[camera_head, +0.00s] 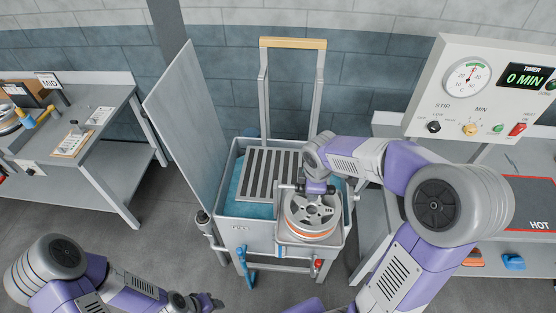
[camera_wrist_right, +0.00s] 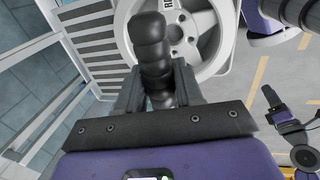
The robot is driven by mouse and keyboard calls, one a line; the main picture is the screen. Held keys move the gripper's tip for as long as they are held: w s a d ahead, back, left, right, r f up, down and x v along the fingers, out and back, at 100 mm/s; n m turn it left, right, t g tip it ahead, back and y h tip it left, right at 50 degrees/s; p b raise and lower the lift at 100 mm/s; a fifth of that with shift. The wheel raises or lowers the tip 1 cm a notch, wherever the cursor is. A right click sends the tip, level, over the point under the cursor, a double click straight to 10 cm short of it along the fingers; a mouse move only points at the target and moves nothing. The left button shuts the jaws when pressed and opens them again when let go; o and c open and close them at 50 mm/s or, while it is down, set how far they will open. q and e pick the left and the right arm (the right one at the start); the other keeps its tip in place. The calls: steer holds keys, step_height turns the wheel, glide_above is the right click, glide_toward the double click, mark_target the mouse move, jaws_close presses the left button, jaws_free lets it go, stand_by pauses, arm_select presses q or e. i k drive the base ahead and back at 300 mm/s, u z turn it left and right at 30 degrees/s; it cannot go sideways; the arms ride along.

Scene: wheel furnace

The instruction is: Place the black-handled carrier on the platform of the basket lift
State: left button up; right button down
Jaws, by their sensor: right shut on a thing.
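My right gripper (camera_head: 318,190) is shut on the black handle (camera_wrist_right: 152,50) of the carrier. The carrier's grey square base (camera_head: 308,238) shows under a silver spoked wheel (camera_head: 312,210), with an orange band below its rim. The wheel also shows in the right wrist view (camera_wrist_right: 205,45). The carrier hangs over the front right of the lift's tank (camera_head: 240,230). The slatted grey platform (camera_head: 265,175) lies left of and behind it, bare in its visible part. I cannot tell the carrier's height above it. My left gripper (camera_head: 207,301) is low in the head view, away from the lift; its jaws are unclear.
The open lid (camera_head: 185,110) stands left of the tank. A tall frame with a wooden bar (camera_head: 293,43) rises behind. A control panel (camera_head: 480,90) and a bench with a HOT plate (camera_head: 530,205) are at right. A workbench (camera_head: 100,150) is at left.

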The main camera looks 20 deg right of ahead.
mark_target(277, 178)
steer(key=i, duration=0.85)
